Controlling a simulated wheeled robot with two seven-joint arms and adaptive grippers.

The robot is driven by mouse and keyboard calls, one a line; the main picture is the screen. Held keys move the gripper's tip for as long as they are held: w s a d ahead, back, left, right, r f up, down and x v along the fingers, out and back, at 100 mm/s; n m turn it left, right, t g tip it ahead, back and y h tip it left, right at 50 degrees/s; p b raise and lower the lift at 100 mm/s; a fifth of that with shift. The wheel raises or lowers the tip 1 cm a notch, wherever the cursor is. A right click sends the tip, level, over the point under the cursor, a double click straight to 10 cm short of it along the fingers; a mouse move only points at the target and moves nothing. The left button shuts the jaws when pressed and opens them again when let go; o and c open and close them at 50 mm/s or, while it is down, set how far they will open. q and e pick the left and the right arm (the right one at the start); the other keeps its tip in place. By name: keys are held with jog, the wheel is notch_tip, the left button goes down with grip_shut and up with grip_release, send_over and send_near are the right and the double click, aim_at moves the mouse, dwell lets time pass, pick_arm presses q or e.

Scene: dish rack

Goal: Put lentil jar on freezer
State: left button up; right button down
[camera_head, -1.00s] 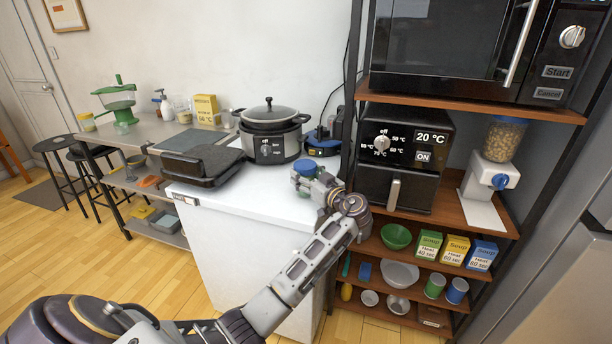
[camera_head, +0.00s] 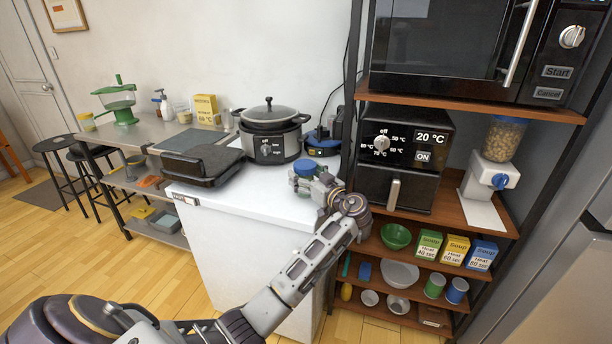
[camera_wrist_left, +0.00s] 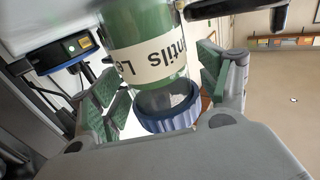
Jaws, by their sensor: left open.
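The lentil jar (camera_wrist_left: 155,45) is green glass with a "Lentils" label and a ribbed blue lid. In the head view, its blue lid (camera_head: 304,167) shows above the right part of the white freezer top (camera_head: 255,200). The jar looks upright on that top, but its base is hidden. My left gripper (camera_head: 305,184) is open around the jar. In the wrist view, the green-padded fingers (camera_wrist_left: 160,90) stand on either side of the jar, with gaps between pads and glass. My right gripper is out of view.
A black slow cooker (camera_head: 270,135) and a dark press grill (camera_head: 203,165) stand on the freezer, left of the jar. A blue round device (camera_head: 322,145) sits behind the jar. The shelf unit with a black oven (camera_head: 405,160) rises close on the right. The freezer's front middle is clear.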

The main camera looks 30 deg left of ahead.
pick_arm(q)
jog(key=shift+o, duration=0.8)
jog(key=shift+f, duration=0.2)
jog(key=shift+s+d, duration=0.2)
jog(key=shift+d, duration=0.2)
jog(key=v, duration=1.1)
jog(key=shift+r, duration=0.15)
jog(key=shift+c, duration=0.5)
grip_shut()
dwell(0.5)
